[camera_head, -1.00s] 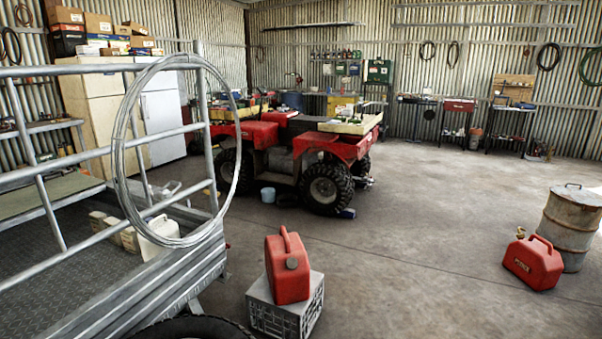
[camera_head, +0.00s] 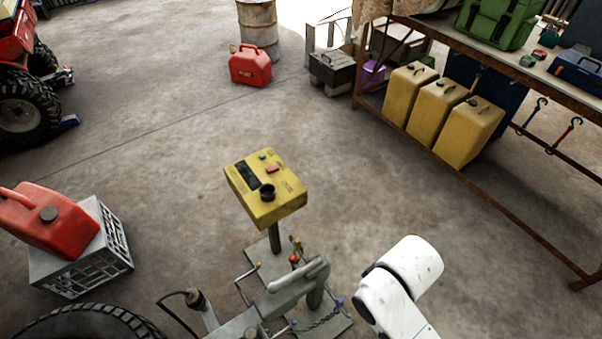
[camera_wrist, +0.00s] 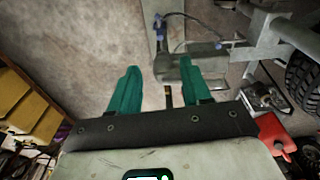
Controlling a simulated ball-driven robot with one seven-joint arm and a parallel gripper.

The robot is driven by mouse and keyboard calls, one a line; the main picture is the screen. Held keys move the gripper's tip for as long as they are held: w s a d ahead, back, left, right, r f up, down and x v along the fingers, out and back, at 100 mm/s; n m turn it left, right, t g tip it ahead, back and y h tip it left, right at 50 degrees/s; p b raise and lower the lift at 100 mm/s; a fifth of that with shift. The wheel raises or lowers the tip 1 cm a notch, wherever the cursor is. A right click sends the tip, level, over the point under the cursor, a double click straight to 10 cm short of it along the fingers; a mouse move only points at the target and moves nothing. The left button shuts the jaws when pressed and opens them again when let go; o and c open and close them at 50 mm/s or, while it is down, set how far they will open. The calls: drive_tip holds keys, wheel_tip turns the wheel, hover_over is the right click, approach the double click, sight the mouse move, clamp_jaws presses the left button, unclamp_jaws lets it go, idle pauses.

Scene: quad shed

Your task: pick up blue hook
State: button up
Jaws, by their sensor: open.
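The concrete floor and part of a grey machine lie beyond the fingers. I cannot make out the blue hook in the wrist view. In the head view only a white link of my arm shows, well left of and nearer than the hook.
The workbench (camera_head: 505,70) runs along the right, with yellow jerrycans (camera_head: 468,132) under it. A machine with a yellow control box (camera_head: 266,190) stands in front. A red fuel can (camera_head: 50,220) sits on a grey crate at left. Floor between machine and bench is clear.

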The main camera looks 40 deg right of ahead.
drive_tip(key=w+f+m+b, duration=0.3)
drive_tip(key=f+m, duration=0.4)
drive_tip(key=f, duration=0.1)
drive_tip(key=m+g+b, duration=0.1)
drive_tip(key=m+b, duration=0.3)
drive_tip(key=m, duration=0.6)
hover_over(342, 299)
wheel_tip(342, 299, down, 10)
drive_tip(key=shift+w+d+f+m, duration=0.1)
drive_tip(key=shift+w+f+m, duration=0.05)
drive_tip(key=shift+f+m, duration=0.55)
wheel_tip(342, 299, down, 10)
drive_tip(key=b, duration=0.3)
drive_tip(key=shift+f, duration=0.2)
clamp_jaws()
